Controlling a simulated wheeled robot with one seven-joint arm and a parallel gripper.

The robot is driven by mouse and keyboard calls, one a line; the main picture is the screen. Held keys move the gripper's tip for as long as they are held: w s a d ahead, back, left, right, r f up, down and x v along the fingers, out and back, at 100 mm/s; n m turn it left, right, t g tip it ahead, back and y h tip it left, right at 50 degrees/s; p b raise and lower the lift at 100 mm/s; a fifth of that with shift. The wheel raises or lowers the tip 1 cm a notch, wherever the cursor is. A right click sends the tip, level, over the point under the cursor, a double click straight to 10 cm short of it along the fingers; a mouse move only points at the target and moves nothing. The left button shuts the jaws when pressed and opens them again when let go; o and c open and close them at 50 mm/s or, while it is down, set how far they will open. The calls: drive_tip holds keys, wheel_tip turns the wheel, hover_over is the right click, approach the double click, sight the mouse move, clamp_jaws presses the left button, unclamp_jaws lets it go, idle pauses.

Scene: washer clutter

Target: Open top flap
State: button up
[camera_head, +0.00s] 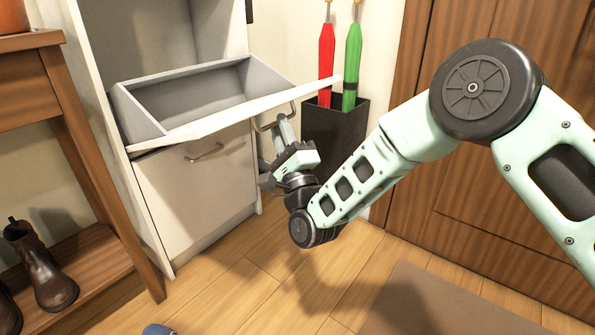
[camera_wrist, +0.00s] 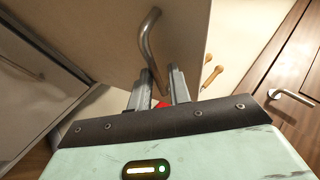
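The top flap (camera_head: 225,118) of the white cabinet is tilted outward, showing the grey bin behind it. Its curved metal handle (camera_head: 262,127) is on the flap's outer side, near the right end. In the wrist view, the flap's face (camera_wrist: 110,35) fills the upper middle, with the handle (camera_wrist: 147,45) running down it. My gripper (camera_head: 284,124) is at the handle from below and right. In the wrist view, my gripper's fingers (camera_wrist: 159,83) are apart, with the handle's lower end between them. Whether they touch it is unclear.
A lower flap (camera_head: 195,185) with its own handle is shut. A black stand (camera_head: 335,135) with red and green umbrellas is close behind my gripper. A wooden shelf (camera_head: 85,255) with boots stands left. A wooden door (camera_head: 480,210) is at right. Floor (camera_head: 250,285) in front is mostly clear.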

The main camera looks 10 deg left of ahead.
drive_tip(key=b+v, duration=0.3)
drive_tip(key=v, duration=1.1)
drive_tip(key=shift+b, duration=0.4)
drive_tip(key=shift+d+f, duration=0.1)
